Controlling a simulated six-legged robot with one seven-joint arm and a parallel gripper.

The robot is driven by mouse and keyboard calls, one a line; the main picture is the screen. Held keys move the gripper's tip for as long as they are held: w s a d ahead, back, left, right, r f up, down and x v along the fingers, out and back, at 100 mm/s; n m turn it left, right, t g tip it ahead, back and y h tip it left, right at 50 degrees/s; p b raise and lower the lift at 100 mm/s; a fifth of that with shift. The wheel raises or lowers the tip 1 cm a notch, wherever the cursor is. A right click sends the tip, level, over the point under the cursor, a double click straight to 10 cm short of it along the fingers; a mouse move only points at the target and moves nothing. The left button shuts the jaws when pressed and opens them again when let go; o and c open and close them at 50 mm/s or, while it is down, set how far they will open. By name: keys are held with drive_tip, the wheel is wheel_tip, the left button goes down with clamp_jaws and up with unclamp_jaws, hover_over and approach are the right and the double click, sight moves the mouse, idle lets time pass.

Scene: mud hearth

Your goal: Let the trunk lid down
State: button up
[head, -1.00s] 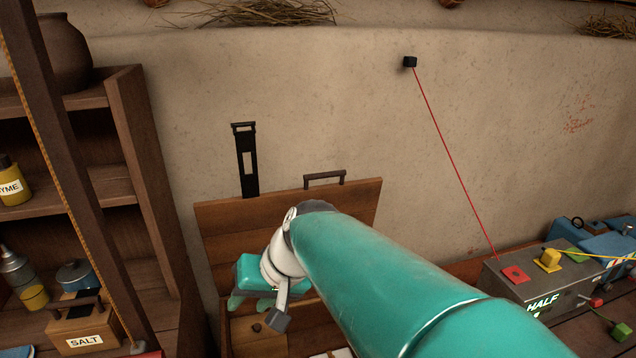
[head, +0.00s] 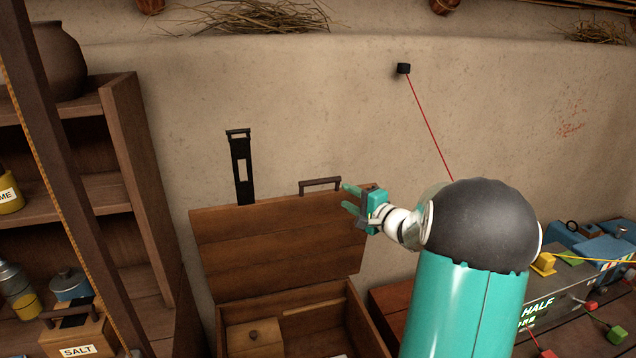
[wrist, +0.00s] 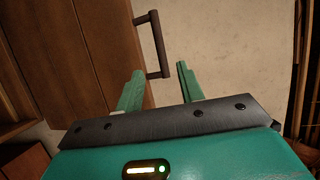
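The wooden trunk lid (head: 270,245) stands raised against the back of the trunk (head: 355,320). A dark bar handle (head: 320,184) sits on the lid's upper edge. My gripper (head: 348,198) is at the lid's upper right, to the right of the handle. In the wrist view, my gripper (wrist: 160,88) is open, its two green fingers apart with nothing held between them. The handle (wrist: 153,45) shows just beyond the fingertips, and the lid (wrist: 75,55) fills the left. Whether a finger touches the lid is hard to tell.
A wooden shelf (head: 130,170) with a salt box (head: 75,335) stands left of the trunk. A black slotted bracket (head: 241,170) is on the wall behind the lid. A red line (head: 430,125) runs down the wall to the right. A grey box marked HALF (head: 540,305) stands at the right.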

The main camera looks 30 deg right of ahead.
sight(321, 183)
drive_tip(key=w, duration=0.8)
drive_tip(key=w+a, duration=0.1)
drive_tip(key=w, duration=0.3)
drive_tip(key=shift+w+f, duration=0.15)
drive_tip(key=shift+w, duration=0.25)
drive_tip(key=shift+a, duration=0.1)
drive_tip(key=shift+c, duration=0.5)
clamp_jaws()
